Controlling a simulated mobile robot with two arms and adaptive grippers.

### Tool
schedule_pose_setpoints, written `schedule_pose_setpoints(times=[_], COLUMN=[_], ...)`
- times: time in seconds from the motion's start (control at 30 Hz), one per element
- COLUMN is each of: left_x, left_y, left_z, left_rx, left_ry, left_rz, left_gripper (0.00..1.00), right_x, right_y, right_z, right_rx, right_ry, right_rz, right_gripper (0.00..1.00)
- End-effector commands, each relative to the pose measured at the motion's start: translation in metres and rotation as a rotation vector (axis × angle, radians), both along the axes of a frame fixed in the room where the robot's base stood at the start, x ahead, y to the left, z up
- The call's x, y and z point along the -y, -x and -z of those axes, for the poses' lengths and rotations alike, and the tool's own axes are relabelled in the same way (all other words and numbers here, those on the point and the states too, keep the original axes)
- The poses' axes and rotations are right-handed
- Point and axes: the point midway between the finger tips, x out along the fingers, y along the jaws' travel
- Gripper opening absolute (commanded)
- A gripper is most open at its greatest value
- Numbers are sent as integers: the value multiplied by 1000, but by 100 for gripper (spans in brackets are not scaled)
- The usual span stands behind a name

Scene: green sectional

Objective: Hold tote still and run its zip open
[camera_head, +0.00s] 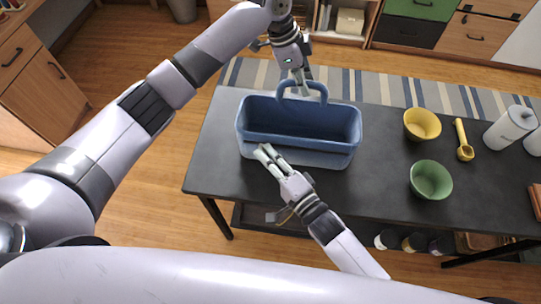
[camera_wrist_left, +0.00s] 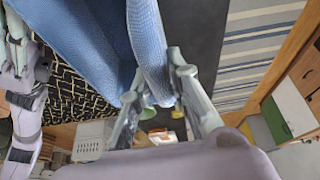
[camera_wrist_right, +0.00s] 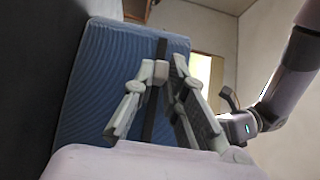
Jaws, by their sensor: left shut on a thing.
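A blue tote (camera_head: 340,157) stands on the dark table, its top uncovered and its hollow inside showing. My left gripper (camera_head: 302,80) is at the tote's far side, shut on its raised blue handle (camera_head: 321,87); the handle runs between the fingers in the left wrist view (camera_wrist_left: 150,50). My right gripper (camera_head: 265,152) is at the near side of the tote. In the right wrist view, a black zip strip (camera_wrist_right: 161,50) runs up the ribbed blue side. A small pale zip pull (camera_wrist_right: 161,73) sits between the right fingertips, which stand apart, open around it.
On the table (camera_head: 385,185) to the right are a yellow bowl (camera_head: 422,124), a green bowl (camera_head: 430,180), a yellow scoop (camera_head: 464,145) and a white canister (camera_head: 510,127). Clear tabletop lies between the tote and the bowls. A striped rug lies behind the table.

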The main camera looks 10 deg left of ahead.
Motion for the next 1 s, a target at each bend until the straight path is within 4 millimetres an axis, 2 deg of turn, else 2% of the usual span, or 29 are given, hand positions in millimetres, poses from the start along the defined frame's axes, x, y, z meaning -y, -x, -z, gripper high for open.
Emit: schedule_pose_setpoints(times=[0.3,0.67,0.77,1.0], left_x=[0,0,0,0], left_y=[0,0,0,0], left_z=[-1,-1,-1,-1], left_rx=[1,1,1,1], left_ry=[1,1,1,1], left_rz=[1,1,1,1], left_gripper=[0,0,0,0], right_x=[0,4,12,49], right_y=[0,3,12,48], right_z=[1,1,2,3], right_rx=[-1,-1,-3,-4], right_ry=[1,1,1,4], right_rz=[0,0,0,-1], right_gripper=[33,33,33,33])
